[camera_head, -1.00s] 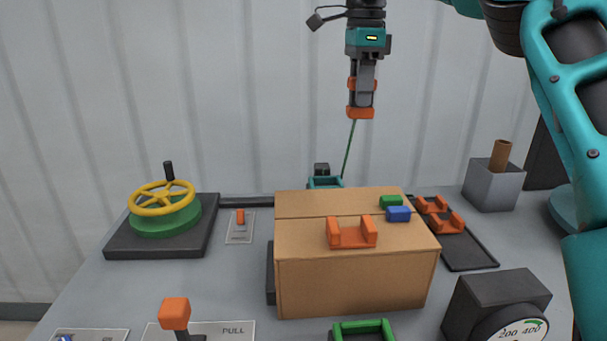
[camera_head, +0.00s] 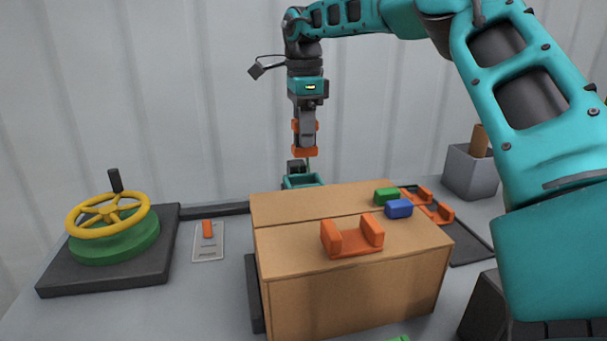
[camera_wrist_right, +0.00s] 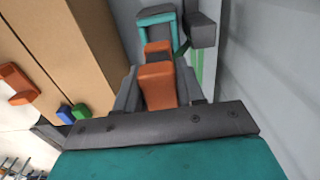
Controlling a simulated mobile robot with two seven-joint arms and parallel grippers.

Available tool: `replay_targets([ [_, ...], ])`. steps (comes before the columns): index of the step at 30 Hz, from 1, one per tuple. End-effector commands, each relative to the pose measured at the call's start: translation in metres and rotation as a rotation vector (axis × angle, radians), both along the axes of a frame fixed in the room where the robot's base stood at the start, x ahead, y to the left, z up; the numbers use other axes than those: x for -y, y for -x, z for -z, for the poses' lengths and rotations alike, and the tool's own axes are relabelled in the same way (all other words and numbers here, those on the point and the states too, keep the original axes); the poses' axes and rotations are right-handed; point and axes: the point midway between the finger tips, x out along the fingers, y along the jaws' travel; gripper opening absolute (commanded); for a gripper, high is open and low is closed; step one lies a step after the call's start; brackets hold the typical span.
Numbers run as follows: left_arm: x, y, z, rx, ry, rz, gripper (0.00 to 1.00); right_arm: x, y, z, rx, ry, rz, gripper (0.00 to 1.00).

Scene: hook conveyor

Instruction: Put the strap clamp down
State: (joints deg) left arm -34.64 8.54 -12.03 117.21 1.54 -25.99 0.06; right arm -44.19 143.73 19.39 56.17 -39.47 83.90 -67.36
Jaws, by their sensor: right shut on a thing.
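My right gripper (camera_head: 305,135) is shut on an orange strap clamp (camera_head: 305,151) and points down behind the cardboard box. The clamp also shows between the fingers in the right wrist view (camera_wrist_right: 158,86). A short stretch of green strap (camera_head: 308,163) shows below the clamp. Beneath is a teal bracket (camera_head: 303,181) with a dark block (camera_head: 297,166) beside it; in the right wrist view the bracket (camera_wrist_right: 155,18) lies just beyond the clamp. Whether the clamp touches anything below is unclear. My left gripper is out of view.
More orange clamps lie in a black tray (camera_head: 472,250) at right. A yellow handwheel (camera_head: 108,212) stands left. A grey wall stands close behind.

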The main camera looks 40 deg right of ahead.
Motion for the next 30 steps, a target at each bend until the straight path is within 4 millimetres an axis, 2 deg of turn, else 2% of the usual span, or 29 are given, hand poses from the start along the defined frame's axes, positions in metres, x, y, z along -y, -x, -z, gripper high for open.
replay_targets([
  [1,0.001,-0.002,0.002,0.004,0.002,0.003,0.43,0.0,0.001,0.013,-0.002,-0.001,0.0,0.04],
  [3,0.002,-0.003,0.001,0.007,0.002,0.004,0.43,0.0,0.0,0.022,0.0,-0.001,0.001,0.04],
  [11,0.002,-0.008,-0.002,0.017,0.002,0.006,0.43,0.0,0.0,0.042,-0.001,0.0,0.002,0.04],
  [17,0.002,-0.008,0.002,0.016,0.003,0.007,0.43,0.001,0.001,0.072,-0.002,0.0,0.001,0.04],
  [29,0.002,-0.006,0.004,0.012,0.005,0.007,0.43,0.0,0.0,0.078,0.001,0.0,0.001,0.04],
  [30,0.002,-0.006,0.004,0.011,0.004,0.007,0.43,0.0,0.0,0.077,0.001,0.0,0.001,0.41],
])
